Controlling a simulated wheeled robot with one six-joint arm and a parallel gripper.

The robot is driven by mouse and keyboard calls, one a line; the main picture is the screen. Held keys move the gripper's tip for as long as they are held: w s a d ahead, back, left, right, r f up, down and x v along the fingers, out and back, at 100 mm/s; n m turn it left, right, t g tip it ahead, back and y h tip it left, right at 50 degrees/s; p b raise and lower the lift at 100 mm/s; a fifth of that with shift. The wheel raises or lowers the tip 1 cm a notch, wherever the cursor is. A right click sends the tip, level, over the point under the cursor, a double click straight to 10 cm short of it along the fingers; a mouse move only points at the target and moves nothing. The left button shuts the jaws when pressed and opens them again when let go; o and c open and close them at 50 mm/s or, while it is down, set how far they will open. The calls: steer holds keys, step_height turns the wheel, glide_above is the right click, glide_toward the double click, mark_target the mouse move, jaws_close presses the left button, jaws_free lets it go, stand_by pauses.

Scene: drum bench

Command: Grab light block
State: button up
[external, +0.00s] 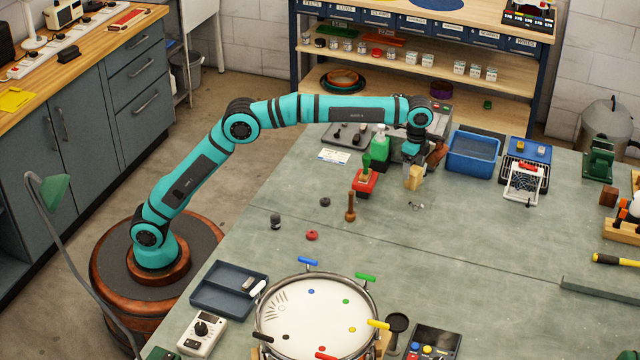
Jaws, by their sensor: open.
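A light tan block (414,179) stands on the grey-green bench, toward the back middle. My gripper (410,160) points down right above the block, with its jaws open. Its fingertips are small and partly hidden here, so I cannot tell whether they reach around the block or stay just above it.
A blue tray (473,155) is to the right. A wooden peg (350,207) stands nearer. A drum (314,318) is at the front. The bench's middle right is mostly clear.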

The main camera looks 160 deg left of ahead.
mark_target(413, 170)
step_height(413, 170, down, 4)
steer(key=shift+s+a+f, duration=0.1)
steer(key=shift+a, duration=0.05)
steer(key=c, duration=1.1)
steer(key=shift+r, duration=0.2)
